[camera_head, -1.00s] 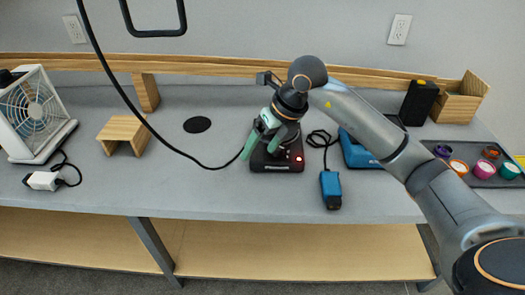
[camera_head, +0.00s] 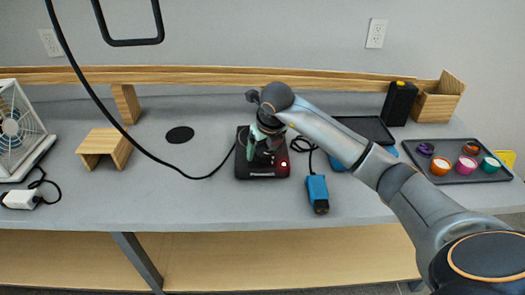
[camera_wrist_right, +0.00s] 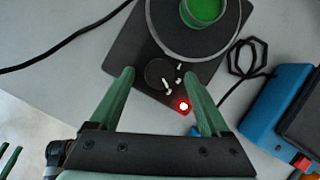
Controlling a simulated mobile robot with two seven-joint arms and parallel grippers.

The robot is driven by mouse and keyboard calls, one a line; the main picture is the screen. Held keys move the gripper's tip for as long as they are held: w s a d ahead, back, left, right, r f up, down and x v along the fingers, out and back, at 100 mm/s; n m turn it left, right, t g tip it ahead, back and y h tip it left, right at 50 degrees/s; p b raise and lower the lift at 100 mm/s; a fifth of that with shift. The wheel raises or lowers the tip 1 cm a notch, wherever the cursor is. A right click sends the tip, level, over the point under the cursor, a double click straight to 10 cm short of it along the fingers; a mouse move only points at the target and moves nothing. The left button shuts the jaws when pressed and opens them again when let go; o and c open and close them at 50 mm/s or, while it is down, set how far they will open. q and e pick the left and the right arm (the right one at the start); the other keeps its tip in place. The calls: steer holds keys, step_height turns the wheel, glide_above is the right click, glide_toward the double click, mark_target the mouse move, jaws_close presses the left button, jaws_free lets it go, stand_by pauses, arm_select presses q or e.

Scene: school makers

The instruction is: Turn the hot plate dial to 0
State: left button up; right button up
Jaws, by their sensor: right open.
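The hot plate (camera_head: 262,172) is a dark box on the bench with a lit red light at its front right. In the right wrist view its round plate (camera_wrist_right: 160,40) carries a container of green stuff (camera_wrist_right: 203,10). The small dark dial (camera_wrist_right: 158,73) has pale marks beside it; its exact setting cannot be read. My right gripper (camera_wrist_right: 158,74) is open, with green fingers apart on either side of the dial in that view. It also shows above the hot plate in the head view (camera_head: 262,150). Green tips at the wrist view's left edge may be my left gripper (camera_wrist_right: 9,158).
A blue device (camera_head: 317,193) lies right of the hot plate, with a tray of coloured cups (camera_head: 458,177) farther right. A black cable crosses from the left. A wooden stand (camera_head: 104,148) and a fan (camera_head: 18,130) are left. Bare bench lies in front.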

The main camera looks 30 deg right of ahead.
steer(key=shift+w+f, duration=0.2)
steer(key=shift+f, duration=0.25)
jaws_close()
stand_by(0.4)
